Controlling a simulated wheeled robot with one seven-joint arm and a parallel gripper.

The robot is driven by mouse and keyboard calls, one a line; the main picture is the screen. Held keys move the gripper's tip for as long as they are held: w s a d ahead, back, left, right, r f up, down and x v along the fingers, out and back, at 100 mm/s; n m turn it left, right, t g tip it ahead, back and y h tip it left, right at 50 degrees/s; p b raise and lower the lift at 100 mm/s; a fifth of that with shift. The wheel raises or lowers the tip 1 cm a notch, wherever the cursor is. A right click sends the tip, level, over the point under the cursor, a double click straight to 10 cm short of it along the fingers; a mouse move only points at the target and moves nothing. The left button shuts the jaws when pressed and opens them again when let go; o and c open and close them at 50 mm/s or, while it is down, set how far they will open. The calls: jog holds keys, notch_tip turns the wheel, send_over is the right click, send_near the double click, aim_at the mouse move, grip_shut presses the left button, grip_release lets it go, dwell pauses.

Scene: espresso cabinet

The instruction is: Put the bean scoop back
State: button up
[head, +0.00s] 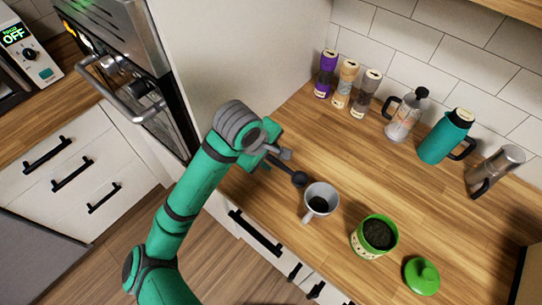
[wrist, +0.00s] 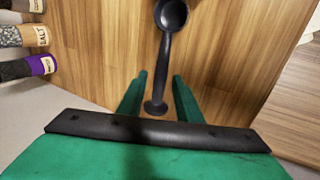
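The black bean scoop (wrist: 171,16) shows in the wrist view with its bowl at the top and its handle running down to a flared end between my gripper's fingers. In the head view its round bowl (head: 299,179) is just left of a white mug. My gripper (wrist: 157,88) is open, with a gap on each side of the handle. It also shows in the head view (head: 279,158), at the counter's left part, partly hiding the handle. A green canister (head: 361,243) stands open with dark contents. Its green lid (head: 423,277) lies to its right.
The white mug (head: 310,190) holds something dark, close to the scoop bowl. Spice jars (head: 347,82), a French press (head: 404,118), a teal flask (head: 445,137) and a metal pot (head: 494,170) stand along the back wall. The middle of the counter is clear.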

jog(key=shift+r, duration=0.15)
jog(key=shift+r, duration=0.2)
jog(key=v, duration=1.2)
